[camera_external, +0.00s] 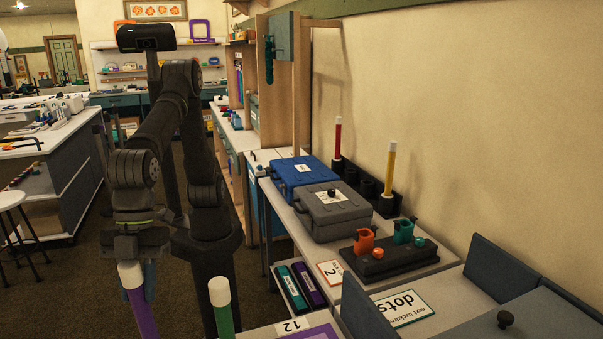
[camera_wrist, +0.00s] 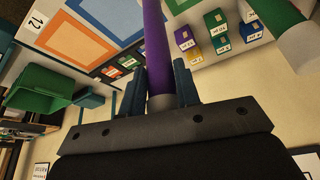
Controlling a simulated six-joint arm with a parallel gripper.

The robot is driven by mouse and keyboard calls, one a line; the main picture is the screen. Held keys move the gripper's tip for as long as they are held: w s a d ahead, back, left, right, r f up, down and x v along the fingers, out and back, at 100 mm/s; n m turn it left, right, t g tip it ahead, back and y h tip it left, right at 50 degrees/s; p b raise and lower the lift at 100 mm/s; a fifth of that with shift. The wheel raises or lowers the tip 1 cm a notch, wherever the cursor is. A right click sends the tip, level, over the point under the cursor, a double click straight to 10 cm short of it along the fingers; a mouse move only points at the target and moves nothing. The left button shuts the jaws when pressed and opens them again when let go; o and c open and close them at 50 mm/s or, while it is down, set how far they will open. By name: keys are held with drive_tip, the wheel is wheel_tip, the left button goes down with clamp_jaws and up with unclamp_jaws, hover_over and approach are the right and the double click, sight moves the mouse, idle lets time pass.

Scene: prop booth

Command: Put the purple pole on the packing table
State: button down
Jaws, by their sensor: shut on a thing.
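The purple pole (camera_external: 142,314) has a white cap and hangs near the bottom left of the external view, its lower part cut off by the frame. My gripper (camera_external: 137,268) is shut on it just below the cap. In the wrist view the purple pole (camera_wrist: 155,45) runs up between the two blue-grey fingers of my gripper (camera_wrist: 158,88). I cannot tell which surface is the packing table.
A green pole (camera_external: 223,315) with a white cap stands just right of the purple one. A green bin (camera_wrist: 42,88) shows in the wrist view.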

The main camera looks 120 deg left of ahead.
drive_tip(key=shift+w+f, duration=0.15)
drive_tip(key=shift+f, duration=1.95)
drive_tip(key=c, duration=1)
unclamp_jaws()
drive_tip(key=shift+f, duration=0.1)
drive_tip(key=shift+c, duration=0.2)
approach(144, 304)
drive_tip(key=shift+s+a, duration=0.85)
drive_tip(key=shift+s, duration=0.2)
